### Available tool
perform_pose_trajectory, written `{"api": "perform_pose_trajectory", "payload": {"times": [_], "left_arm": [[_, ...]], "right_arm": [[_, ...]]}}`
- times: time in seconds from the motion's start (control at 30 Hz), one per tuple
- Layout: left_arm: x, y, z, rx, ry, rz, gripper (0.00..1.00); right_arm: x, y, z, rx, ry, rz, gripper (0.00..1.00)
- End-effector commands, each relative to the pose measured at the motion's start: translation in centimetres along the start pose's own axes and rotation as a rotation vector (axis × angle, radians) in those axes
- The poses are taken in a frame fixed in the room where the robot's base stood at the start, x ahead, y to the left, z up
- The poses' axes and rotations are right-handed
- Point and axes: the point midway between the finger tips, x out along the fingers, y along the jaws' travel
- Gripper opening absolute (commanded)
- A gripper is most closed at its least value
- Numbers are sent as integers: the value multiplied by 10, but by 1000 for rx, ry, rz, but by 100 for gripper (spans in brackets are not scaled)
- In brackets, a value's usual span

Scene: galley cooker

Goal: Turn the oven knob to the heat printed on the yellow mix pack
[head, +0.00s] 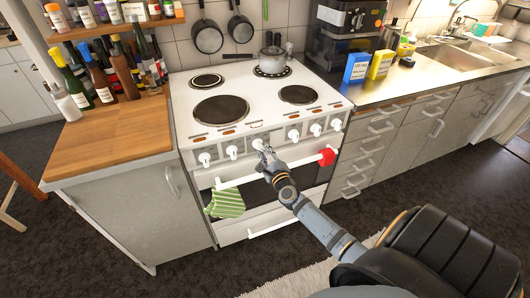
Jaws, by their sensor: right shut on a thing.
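The white cooker (240,133) has a row of white knobs along its front panel. My right gripper (261,146) is at the middle of this row, shut on a knob there, which I take to be the oven knob. The gripper mostly hides that knob, so its setting cannot be read. The yellow mix pack (380,65) stands upright on the steel worktop to the right of the cooker. It has a white label, but the print is too small to read. My left gripper is not in view.
A blue pack (356,68) stands beside the yellow one. Below the knobs runs the oven door's handle bar (245,180), with a green striped towel (226,203) and a red item (327,158) on it. A small pot (272,60) sits on a back hotplate. Bottles (103,75) crowd the left worktop.

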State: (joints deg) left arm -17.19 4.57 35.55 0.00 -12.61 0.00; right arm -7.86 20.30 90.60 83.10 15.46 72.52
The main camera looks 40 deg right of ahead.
Motion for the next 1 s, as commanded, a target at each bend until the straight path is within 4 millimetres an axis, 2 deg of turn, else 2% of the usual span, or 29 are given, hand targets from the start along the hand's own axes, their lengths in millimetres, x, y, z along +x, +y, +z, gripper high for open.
{"api": "perform_pose_trajectory", "payload": {"times": [0.03,0.47,0.5,0.63,1.0], "left_arm": [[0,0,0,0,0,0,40],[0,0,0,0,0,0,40],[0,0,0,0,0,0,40],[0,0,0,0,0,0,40],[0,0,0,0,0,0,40]], "right_arm": [[3,-5,5,5,-9,-11,0],[3,-5,6,11,-9,-11,0],[3,-5,6,11,-9,-11,25],[2,-4,5,10,-9,-9,42],[1,-1,2,10,-3,-3,42]]}}
